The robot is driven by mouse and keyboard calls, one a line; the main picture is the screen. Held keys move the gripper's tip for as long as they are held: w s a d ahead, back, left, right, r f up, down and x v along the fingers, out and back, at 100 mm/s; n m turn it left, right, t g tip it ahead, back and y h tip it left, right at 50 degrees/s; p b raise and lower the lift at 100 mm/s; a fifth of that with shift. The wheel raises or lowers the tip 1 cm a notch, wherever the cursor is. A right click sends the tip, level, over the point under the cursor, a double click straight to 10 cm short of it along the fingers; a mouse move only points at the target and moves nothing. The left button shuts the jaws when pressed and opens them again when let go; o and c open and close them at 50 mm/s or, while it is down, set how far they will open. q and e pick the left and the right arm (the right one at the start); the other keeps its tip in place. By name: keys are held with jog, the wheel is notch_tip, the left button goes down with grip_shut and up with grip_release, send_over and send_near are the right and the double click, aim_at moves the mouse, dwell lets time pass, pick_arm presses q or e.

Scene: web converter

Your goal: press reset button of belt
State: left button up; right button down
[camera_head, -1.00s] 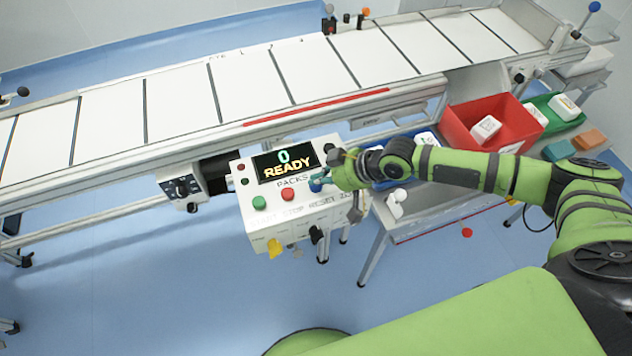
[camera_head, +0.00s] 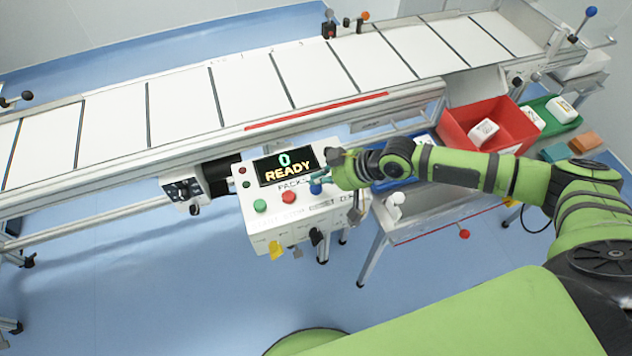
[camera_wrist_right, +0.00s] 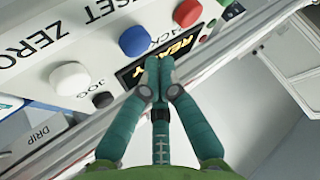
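The control box (camera_head: 270,237) stands in front of the belt (camera_head: 245,97), with a lit display (camera_head: 287,166) reading "0 READY". Below the display, the green button (camera_head: 260,206), red button (camera_head: 289,197) and blue button (camera_head: 316,188) sit in a row. In the right wrist view, the blue button (camera_wrist_right: 69,77) is near the printed word "RESET", left of my fingertips. My right gripper (camera_head: 320,178) is just above the panel by the blue button, with its teal fingers (camera_wrist_right: 159,62) together and nothing between them. Contact with the panel cannot be told. My left gripper is out of view.
Right of the box are a red bin (camera_head: 470,118), a green tray (camera_head: 560,122) and a blue tray (camera_head: 392,178) on a side table (camera_head: 425,215). A yellow knob (camera_head: 275,250) and other knobs hang at the box's front. The floor in front is clear.

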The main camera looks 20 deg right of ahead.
aim_at(319, 188)
notch_tip(319, 188, up, 5)
jog(key=p, duration=0.5)
dwell(0.6)
dwell(0.3)
